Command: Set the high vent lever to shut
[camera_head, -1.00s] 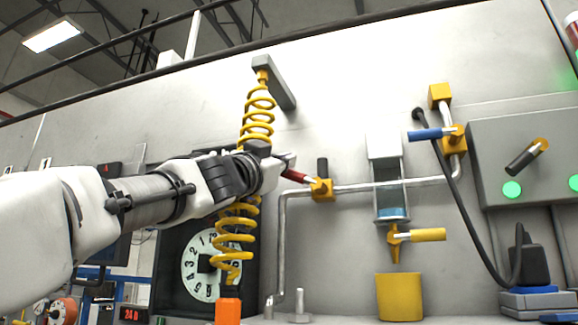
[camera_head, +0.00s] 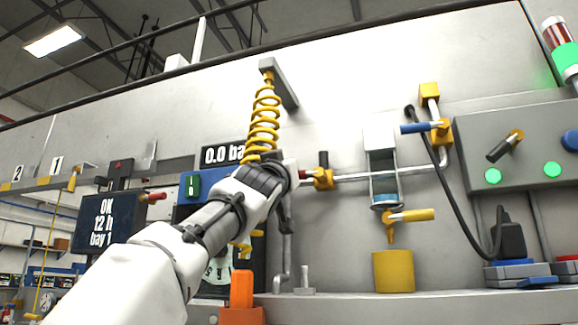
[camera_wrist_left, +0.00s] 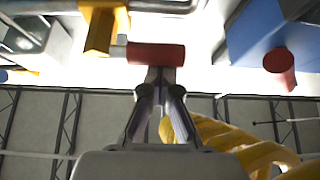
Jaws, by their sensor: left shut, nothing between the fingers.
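A red lever handle (camera_head: 306,175) sits on a yellow valve block (camera_head: 323,179) on the silver pipe; a short black stub stands on top of the block. My left gripper (camera_head: 293,172) is at the red handle's left end and hides part of it. In the left wrist view, the shut, empty fingers (camera_wrist_left: 160,76) meet the red handle (camera_wrist_left: 155,54) near its middle; whether they touch it I cannot tell. Higher on the right, a blue lever handle (camera_head: 422,128) lies nearly level on a yellow valve. No label tells which lever is the high vent. My right gripper is out of view.
A yellow coil (camera_head: 263,120) hangs just behind my left wrist and close to the fingers. A yellow-handled tap (camera_head: 410,216) sits above a yellow cup (camera_head: 393,271). A black cable (camera_head: 455,200) hangs at right. An orange post (camera_head: 241,290) stands below my arm.

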